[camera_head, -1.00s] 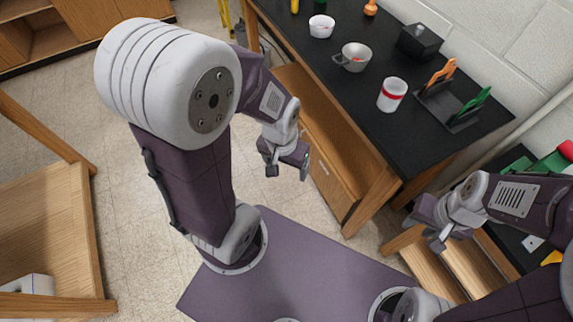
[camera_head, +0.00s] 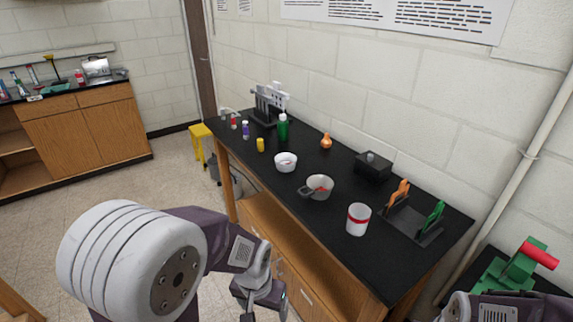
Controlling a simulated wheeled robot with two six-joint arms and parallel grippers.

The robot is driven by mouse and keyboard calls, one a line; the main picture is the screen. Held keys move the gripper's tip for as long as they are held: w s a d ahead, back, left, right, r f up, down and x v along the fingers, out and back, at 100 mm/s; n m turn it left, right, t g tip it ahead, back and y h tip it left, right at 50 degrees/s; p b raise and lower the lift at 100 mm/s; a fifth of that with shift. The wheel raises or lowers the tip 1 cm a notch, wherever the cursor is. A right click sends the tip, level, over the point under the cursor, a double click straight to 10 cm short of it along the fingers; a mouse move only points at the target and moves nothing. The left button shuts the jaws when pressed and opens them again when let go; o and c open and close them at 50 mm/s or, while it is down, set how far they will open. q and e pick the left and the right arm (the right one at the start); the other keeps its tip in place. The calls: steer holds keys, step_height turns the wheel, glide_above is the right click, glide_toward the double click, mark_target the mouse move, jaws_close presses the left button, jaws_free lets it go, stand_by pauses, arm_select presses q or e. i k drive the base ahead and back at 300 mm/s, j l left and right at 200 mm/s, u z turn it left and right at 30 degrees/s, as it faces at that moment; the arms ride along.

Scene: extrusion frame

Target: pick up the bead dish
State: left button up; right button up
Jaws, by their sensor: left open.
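A small white bowl (camera_head: 286,162) stands upright on the black bench top with a little red or pink in it. A grey cup with a side handle (camera_head: 319,187), with red bits inside, stands in front and to its right. I cannot tell for sure which of the two is the bead dish; the white bowl looks more like a dish. My left gripper (camera_head: 264,306) is open and empty at the bottom of the picture, in front of the bench and below its top, well apart from both. My right gripper is below the picture's edge; only its arm shows at bottom right.
A white cup with a red band (camera_head: 358,218), a black rack with orange and green handled tools (camera_head: 411,223) and a black box (camera_head: 373,165) stand to the right. A yellow bottle (camera_head: 261,145) and green bottle (camera_head: 283,128) stand behind the bowl. The near bench edge is clear.

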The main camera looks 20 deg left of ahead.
mark_target(281, 159)
steer(key=i+j+z, duration=0.25)
steer(key=j, duration=0.8)
steer(key=j+z, duration=0.3)
steer(key=j, duration=0.7)
steer(key=i+l, duration=0.1)
steer(key=i, duration=0.35)
